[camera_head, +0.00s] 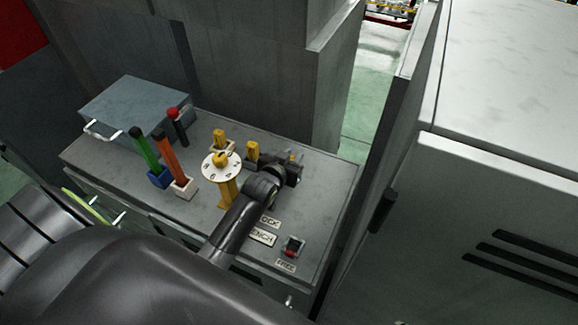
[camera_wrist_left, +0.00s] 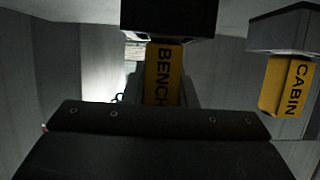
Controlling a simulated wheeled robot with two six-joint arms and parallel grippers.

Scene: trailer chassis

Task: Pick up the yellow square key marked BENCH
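The yellow key marked BENCH (camera_wrist_left: 163,75) is in the middle of the left wrist view, against a dark block (camera_wrist_left: 168,18). Its lower end in that picture is hidden behind a dark bar of my gripper. In the head view a yellow key (camera_head: 252,149), likely the same one, stands on the grey bench top. My right gripper is in neither view.
A yellow CABIN key (camera_wrist_left: 287,86) is beside the BENCH key. The bench (camera_head: 330,185) also carries a yellow post with a white disc (camera_head: 222,165), green (camera_head: 146,152) and orange (camera_head: 170,158) levers, a red-knobbed lever (camera_head: 178,127) and a blue-grey box (camera_head: 130,103). A cabinet (camera_head: 490,210) stands right.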

